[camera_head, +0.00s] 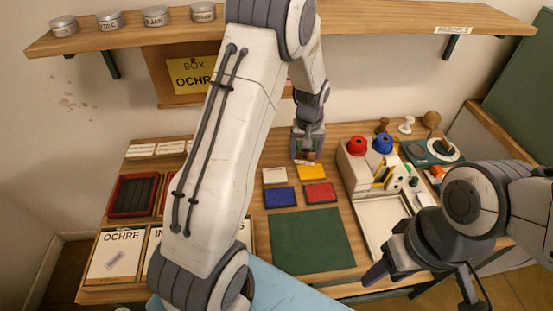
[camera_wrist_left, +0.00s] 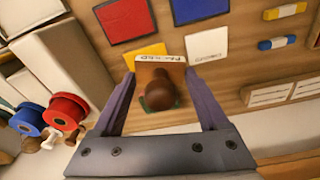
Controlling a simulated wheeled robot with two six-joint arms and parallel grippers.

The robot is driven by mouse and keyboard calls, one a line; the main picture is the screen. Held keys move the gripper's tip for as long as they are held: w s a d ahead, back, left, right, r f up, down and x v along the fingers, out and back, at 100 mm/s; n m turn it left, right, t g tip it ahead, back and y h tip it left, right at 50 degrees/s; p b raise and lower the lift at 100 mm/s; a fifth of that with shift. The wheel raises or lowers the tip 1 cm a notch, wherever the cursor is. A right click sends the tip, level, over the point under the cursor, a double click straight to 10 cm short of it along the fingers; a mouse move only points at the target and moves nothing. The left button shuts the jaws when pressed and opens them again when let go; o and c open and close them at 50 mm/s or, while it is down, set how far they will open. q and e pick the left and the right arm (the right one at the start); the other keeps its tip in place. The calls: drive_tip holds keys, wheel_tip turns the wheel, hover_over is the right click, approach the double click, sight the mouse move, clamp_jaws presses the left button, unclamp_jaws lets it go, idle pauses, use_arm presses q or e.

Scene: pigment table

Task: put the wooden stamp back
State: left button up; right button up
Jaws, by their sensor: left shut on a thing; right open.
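My left gripper (camera_head: 307,154) reaches down behind the coloured pads, near the back of the table. In the left wrist view its two fingers (camera_wrist_left: 165,98) are shut on the wooden stamp, which has a dark brown round knob (camera_wrist_left: 163,94) and a tan block (camera_wrist_left: 161,68) with lettering on its edge. The stamp lies between the fingers beside the yellow pad (camera_head: 311,172) and white pad (camera_head: 274,175). Whether it touches the table is unclear. My right gripper (camera_head: 420,283) is open and empty at the front right.
A white box with red (camera_head: 357,146) and blue (camera_head: 382,144) spools stands right. Small knobbed objects (camera_head: 407,125) stand behind it. A shelf (camera_head: 380,19) with tins spans the back wall.

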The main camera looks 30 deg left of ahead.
use_arm(q)
drive_tip(key=w+a+n+b, duration=0.1)
drive_tip(key=w+a+n, duration=0.2)
drive_tip(key=w, duration=0.1)
drive_tip(key=p, duration=0.3)
hover_over(272, 155)
drive_tip(key=shift+n+y, duration=0.3)
drive_tip(key=shift+n, duration=0.1)
drive_tip(key=f, duration=0.6)
drive_tip(key=shift+s+f, duration=0.2)
drive_tip(key=shift+f, duration=0.1)
wheel_tip(272, 155, down, 4)
drive_tip(key=shift+r+p, duration=0.1)
drive_tip(key=shift+p, duration=0.7)
drive_tip(key=shift+f, duration=0.2)
drive_tip(key=shift+f+b, duration=0.25)
drive_tip(key=shift+b, duration=0.05)
drive_tip(key=o, duration=0.9)
drive_tip(key=shift+r, duration=0.1)
drive_tip(key=shift+o, duration=0.2)
